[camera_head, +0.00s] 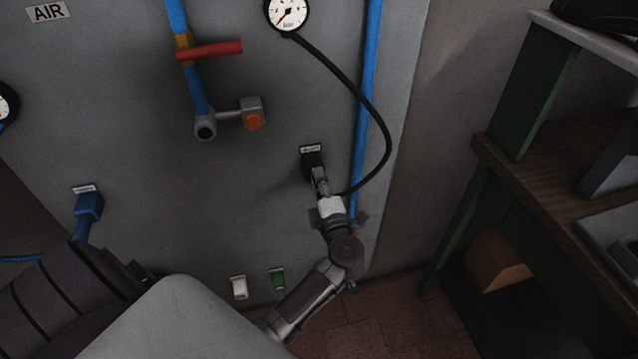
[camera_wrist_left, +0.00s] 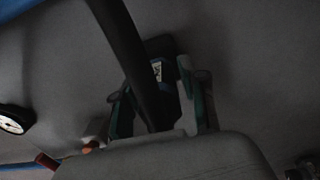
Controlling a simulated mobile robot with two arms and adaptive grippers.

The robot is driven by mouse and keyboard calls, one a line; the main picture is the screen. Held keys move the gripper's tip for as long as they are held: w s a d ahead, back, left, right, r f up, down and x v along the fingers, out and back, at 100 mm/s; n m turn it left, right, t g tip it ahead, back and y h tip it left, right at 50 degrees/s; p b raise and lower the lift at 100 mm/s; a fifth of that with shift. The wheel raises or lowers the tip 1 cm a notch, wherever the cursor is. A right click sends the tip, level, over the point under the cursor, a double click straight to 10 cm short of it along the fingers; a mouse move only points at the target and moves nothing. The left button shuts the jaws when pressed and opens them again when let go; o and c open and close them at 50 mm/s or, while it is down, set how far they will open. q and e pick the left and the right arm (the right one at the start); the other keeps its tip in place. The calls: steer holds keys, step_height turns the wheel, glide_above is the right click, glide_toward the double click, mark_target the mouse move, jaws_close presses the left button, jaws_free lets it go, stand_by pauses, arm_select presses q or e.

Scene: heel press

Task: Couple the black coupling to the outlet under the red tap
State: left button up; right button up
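The red tap (camera_head: 210,50) sits on a blue pipe on the grey panel. Below it is the outlet (camera_head: 205,128), a grey fitting with a dark round opening, joined sideways to a block with an orange button (camera_head: 253,121). A black hose (camera_head: 383,120) loops from the gauge down to a labelled black holder (camera_head: 312,160). My left gripper (camera_head: 320,180) is at this holder, fingers towards it. In the left wrist view the hose (camera_wrist_left: 128,55) runs down between the fingers (camera_wrist_left: 158,105) and hides what lies there. The black coupling is not clearly visible. My right gripper is not in view.
A pressure gauge (camera_head: 287,12) is above the holder. A blue pipe (camera_head: 367,120) runs down the panel's right side. A green-legged bench (camera_head: 545,90) stands at the right.

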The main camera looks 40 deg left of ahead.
arm_select(q)
jaws_close()
steer(key=p+v, duration=0.1)
steer(key=v, duration=0.5)
steer(key=shift+p, duration=0.3)
stand_by(0.8)
steer(key=shift+d, duration=0.15)
steer(key=s+a+r+p, duration=0.6)
steer(key=s+r+p, duration=0.3)
steer(key=p, duration=0.2)
steer(key=s+a+r+p, duration=0.6)
steer(key=s+r+p, duration=0.3)
steer(key=p, duration=0.3)
steer(key=shift+s, duration=0.5)
stand_by(1.9)
